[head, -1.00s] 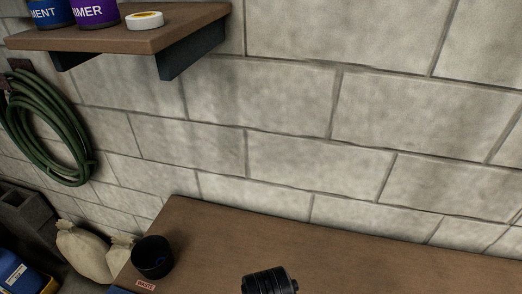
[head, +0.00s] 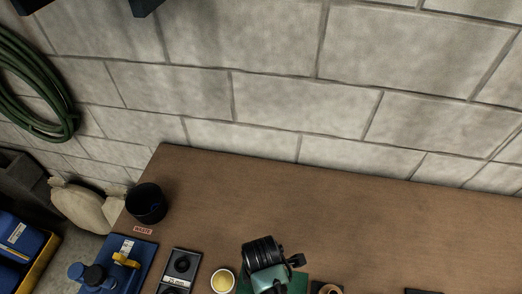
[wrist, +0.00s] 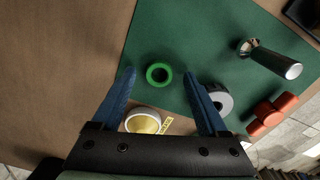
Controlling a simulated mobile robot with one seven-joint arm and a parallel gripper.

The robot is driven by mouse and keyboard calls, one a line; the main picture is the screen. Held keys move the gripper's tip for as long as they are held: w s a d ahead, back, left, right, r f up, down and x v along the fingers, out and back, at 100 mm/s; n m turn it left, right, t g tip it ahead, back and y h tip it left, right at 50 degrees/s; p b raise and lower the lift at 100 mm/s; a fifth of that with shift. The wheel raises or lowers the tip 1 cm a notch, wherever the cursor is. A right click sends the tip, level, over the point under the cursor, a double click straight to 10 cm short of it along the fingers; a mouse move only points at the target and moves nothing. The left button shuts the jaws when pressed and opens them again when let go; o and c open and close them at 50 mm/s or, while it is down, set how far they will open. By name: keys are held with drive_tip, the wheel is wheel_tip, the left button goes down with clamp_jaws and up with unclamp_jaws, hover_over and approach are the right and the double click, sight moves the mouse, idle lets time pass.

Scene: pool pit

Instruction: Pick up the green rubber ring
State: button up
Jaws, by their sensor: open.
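The green rubber ring (wrist: 159,74) lies flat on a dark green mat (wrist: 185,30) in the wrist view. My gripper (wrist: 160,80) is open, with its two blue fingers apart on either side of the ring in the picture. The fingers look to be above the mat, and nothing is between them in their grip. How high they are above the ring I cannot tell. In the head view I do not make out the ring.
A grey roll (wrist: 219,98) lies close to the right finger. A yellow-white round pot (wrist: 143,121) is near the left finger. A metal cylinder (wrist: 280,62) and red pieces (wrist: 272,112) lie right. A black waste cup (head: 147,204) and blue tray (head: 125,262) stand at the bench's left.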

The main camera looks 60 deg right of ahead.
drive_tip(key=shift+f, duration=0.3)
clamp_jaws()
drive_tip(key=shift+r, duration=0.1)
wheel_tip(320, 180, up, 10)
idle(0.7)
